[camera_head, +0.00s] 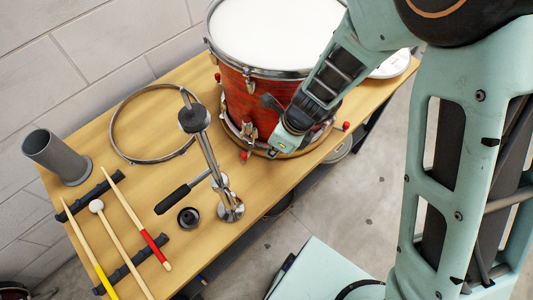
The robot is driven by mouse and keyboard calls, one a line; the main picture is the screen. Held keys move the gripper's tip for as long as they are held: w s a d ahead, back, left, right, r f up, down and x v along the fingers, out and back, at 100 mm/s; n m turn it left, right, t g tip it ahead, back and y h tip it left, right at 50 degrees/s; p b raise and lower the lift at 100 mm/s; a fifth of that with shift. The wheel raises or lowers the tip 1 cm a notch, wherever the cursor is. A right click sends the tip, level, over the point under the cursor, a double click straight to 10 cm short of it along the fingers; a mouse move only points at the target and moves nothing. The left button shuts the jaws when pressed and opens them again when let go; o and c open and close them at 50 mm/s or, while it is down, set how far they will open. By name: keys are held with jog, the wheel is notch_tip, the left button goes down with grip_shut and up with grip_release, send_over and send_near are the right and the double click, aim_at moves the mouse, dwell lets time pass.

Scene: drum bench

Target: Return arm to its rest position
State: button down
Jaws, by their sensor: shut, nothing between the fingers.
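My arm comes in from the upper right and bends down in front of the red drum (237,98).
A loose metal hoop (114,141), a grey cup (57,154), a chrome stand (208,158), a black-handled tool (176,196), drumsticks (137,219) and a mallet (116,238) lie or stand left of the drum. A wall is behind. Open floor (340,205) shows in front of the bench.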

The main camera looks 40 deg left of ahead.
jog(key=shift+v, duration=1.4)
